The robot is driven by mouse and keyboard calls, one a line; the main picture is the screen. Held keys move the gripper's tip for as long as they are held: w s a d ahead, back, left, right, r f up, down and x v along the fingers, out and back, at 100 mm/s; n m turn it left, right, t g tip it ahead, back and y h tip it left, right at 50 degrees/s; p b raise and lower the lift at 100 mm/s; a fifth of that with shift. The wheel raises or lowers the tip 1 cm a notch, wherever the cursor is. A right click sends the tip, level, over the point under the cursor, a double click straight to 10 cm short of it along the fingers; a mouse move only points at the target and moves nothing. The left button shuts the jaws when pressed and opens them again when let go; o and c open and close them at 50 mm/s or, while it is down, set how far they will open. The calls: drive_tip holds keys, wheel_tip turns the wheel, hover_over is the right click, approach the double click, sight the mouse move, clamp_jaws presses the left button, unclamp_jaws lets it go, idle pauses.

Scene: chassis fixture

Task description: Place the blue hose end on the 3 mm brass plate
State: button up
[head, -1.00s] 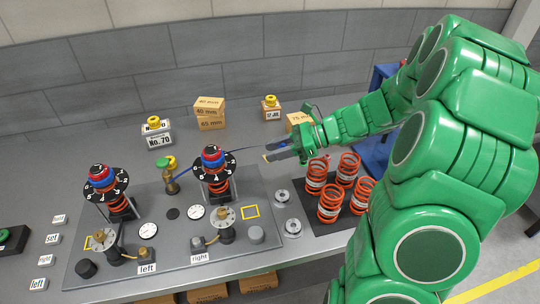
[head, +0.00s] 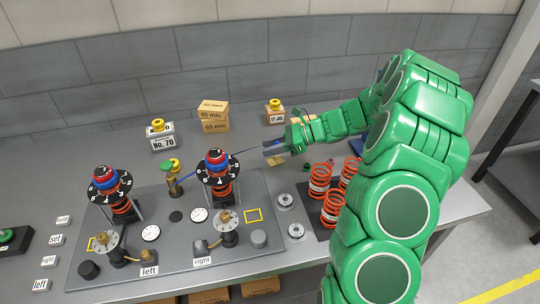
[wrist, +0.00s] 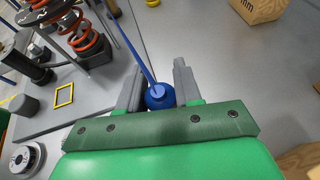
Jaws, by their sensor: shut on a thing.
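The blue hose end (wrist: 160,95) is a round blue knob between the two grey fingers of my gripper (wrist: 159,88) in the wrist view. My gripper is shut on it. In the head view my gripper (head: 273,147) is right of the black dials, over the grey table. The thin blue hose (head: 222,162) runs left from it to a brass valve (head: 173,181) with a green and yellow top. A small flat tan-yellow piece (head: 276,161) shows just below the fingers in the head view; I cannot tell whether it is the brass plate.
The grey panel (head: 150,212) holds two dial towers on orange springs, gauges and a yellow square outline (head: 253,215). Orange springs (head: 330,207) stand on a dark mat, partly hidden by my arm. Stacked wooden blocks (head: 214,117) and weights stand at the back.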

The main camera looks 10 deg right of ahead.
sight(270, 161)
drive_tip(key=shift+w+f, duration=0.95)
drive_tip(key=shift+f, duration=0.05)
drive_tip(key=shift+w+f, duration=0.35)
drive_tip(key=shift+f, duration=1.7)
drive_tip(key=shift+f, duration=0.15)
drive_tip(key=o, duration=1.1)
drive_tip(key=shift+c, duration=0.2)
